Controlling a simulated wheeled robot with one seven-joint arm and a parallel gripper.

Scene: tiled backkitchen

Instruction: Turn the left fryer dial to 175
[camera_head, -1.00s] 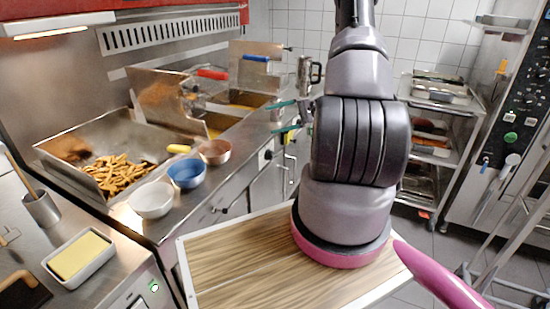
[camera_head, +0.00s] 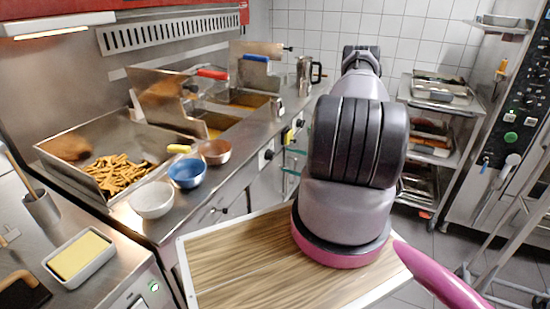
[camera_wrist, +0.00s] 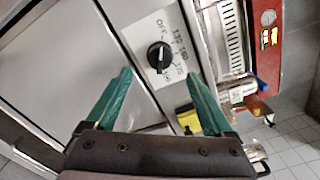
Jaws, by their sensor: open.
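The left fryer dial (camera_wrist: 160,57) is a black round knob on a white plate with printed numbers, in the upper middle of the wrist view. In the head view this dial (camera_head: 268,155) is on the steel front below the fryers. My gripper (camera_wrist: 158,74) is open, its two green fingers on either side of the dial in the picture. No contact shows, and the gap to the knob is hard to judge. I cannot clearly read which number the knob points to. In the head view the green fingers (camera_head: 292,162) show just right of the dial, with the rest hidden behind my arm.
A yellow and black part (camera_wrist: 188,120) is close to the right finger. Another knob (camera_head: 300,123) is farther along the front. Bowls (camera_head: 186,173) and a tray of fries (camera_head: 118,172) stand on the counter. A rack (camera_head: 436,140) stands right, with floor between.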

